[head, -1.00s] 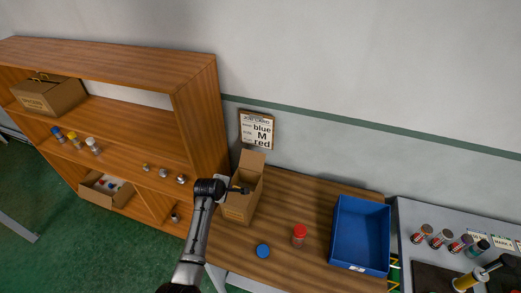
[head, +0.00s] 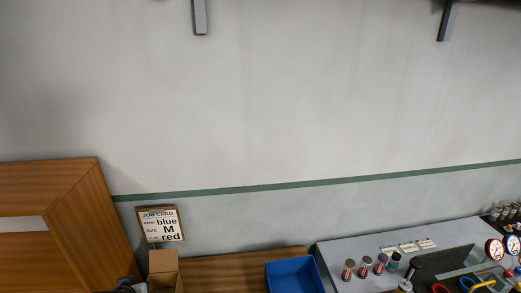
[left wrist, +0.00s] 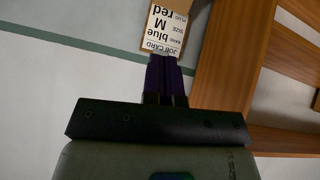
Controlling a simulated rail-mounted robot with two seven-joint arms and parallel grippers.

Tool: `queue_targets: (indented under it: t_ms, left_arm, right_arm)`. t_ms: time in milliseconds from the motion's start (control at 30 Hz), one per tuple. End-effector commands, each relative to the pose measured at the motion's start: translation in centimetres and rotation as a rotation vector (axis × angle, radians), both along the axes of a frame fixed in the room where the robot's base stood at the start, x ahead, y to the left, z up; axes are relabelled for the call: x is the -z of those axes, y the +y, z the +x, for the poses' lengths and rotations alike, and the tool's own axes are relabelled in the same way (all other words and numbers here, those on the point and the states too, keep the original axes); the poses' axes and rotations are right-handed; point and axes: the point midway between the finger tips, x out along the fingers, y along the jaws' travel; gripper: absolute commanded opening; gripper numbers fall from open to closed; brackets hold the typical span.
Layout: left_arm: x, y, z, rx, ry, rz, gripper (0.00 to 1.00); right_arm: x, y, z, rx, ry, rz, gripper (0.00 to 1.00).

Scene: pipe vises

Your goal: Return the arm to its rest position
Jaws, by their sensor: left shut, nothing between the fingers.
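My left gripper (left wrist: 165,75) shows in the left wrist view with its dark purple fingers together and nothing between them. Beyond the fingertips is the job card (left wrist: 165,30), upside down in that view. In the head view only a dark bit of my left arm (head: 126,287) shows at the bottom edge, beside the open cardboard box (head: 163,265). The gripper's fingers cannot be made out there. My right gripper is in neither view.
The wooden shelf (head: 75,195) stands at the left. The job card (head: 160,225) hangs on the wall above the wooden table (head: 220,270). A blue bin (head: 290,275) is on the table. At the right is a grey bench (head: 345,252) with several jars and gauges.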

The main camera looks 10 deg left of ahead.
Motion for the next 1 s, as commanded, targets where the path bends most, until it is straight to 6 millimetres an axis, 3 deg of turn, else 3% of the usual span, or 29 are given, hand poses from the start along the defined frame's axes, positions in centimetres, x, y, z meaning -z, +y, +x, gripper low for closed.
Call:
queue_targets:
  t_ms: [67, 167, 300, 400, 533, 700, 833, 1000]
  left_arm:
    - [-0.9, -3.2, -2.6, 0.118, 0.009, 0.104, 0.00]
    - [-0.5, -7.8, -7.2, 0.249, 0.029, 0.183, 0.00]
    - [1.8, -13.1, -14.0, 0.391, 0.070, 0.206, 0.00]
    - [4.2, -15.7, -18.7, 0.473, 0.138, 0.188, 0.00]
    - [8.2, -17.6, -24.0, 0.537, 0.266, 0.149, 0.00]
    - [11.5, -17.8, -29.1, 0.557, 0.397, 0.114, 0.00]
    - [12.6, -17.7, -31.2, 0.561, 0.450, 0.099, 0.00]
    - [13.0, -17.7, -32.2, 0.561, 0.472, 0.094, 0.00]
  right_arm:
    - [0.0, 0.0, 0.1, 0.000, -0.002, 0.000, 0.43]
    - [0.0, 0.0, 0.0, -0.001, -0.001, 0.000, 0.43]
    - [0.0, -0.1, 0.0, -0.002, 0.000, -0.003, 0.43]
    - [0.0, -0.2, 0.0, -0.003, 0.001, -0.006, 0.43]
    - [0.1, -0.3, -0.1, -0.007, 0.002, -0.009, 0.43]
    - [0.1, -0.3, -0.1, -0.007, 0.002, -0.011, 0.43]
    - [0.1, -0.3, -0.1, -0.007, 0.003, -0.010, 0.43]
    - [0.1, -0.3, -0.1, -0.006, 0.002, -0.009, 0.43]
